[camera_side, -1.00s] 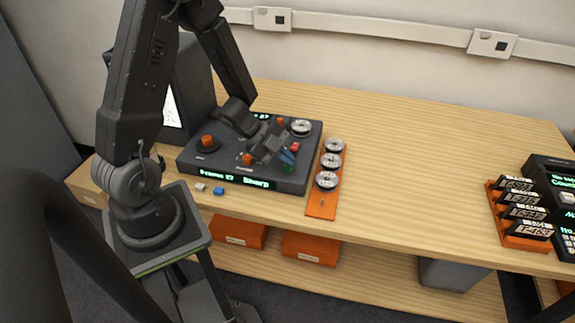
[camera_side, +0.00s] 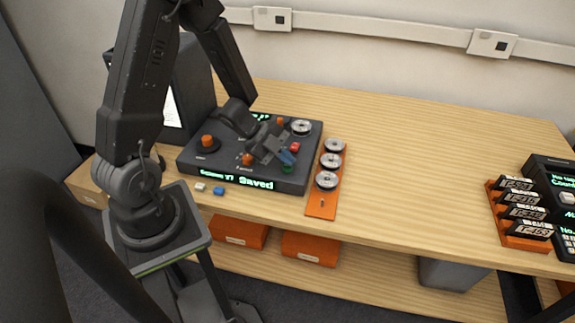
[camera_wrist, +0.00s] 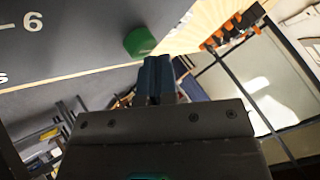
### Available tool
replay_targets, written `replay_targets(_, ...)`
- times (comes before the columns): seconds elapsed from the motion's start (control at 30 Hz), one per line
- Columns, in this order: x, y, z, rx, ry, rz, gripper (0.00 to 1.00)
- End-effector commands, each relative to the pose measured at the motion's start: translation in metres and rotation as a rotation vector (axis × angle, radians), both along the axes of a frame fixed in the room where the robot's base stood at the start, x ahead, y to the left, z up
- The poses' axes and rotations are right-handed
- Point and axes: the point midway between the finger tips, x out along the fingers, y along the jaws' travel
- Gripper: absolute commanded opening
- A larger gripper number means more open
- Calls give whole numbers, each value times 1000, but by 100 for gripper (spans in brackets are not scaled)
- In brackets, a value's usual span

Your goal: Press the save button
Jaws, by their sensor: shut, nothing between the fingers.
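The dark console (camera_side: 205,168) stands on the wooden bench, and its front display (camera_side: 236,180) now reads "Saved" in green at the right. A green button (camera_side: 287,168) is at the console's front right; it also shows in the wrist view (camera_wrist: 140,41). My gripper (camera_side: 288,158) is shut and empty, its blue fingertips right at the green button and partly in front of it. In the wrist view the fingertips (camera_wrist: 157,66) appear just beside the button. I cannot tell whether they touch it.
A red button (camera_side: 295,147), orange knobs (camera_side: 207,140) and a silver reel (camera_side: 301,127) sit on the console. An orange strip (camera_side: 321,206) with several reels lies right of it. An orange rack (camera_side: 524,232) stands far right; the bench between is clear.

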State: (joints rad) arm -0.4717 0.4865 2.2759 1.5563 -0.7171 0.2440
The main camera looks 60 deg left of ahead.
Motion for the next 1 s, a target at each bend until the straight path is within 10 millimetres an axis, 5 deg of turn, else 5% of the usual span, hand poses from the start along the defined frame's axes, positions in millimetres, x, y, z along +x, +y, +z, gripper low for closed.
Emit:
replay_targets(0.57, 0, 0, 14, 0, 0, 0, 0)
replay_targets(1.0, 0, 0, 53, 1, -5, -2, 0)
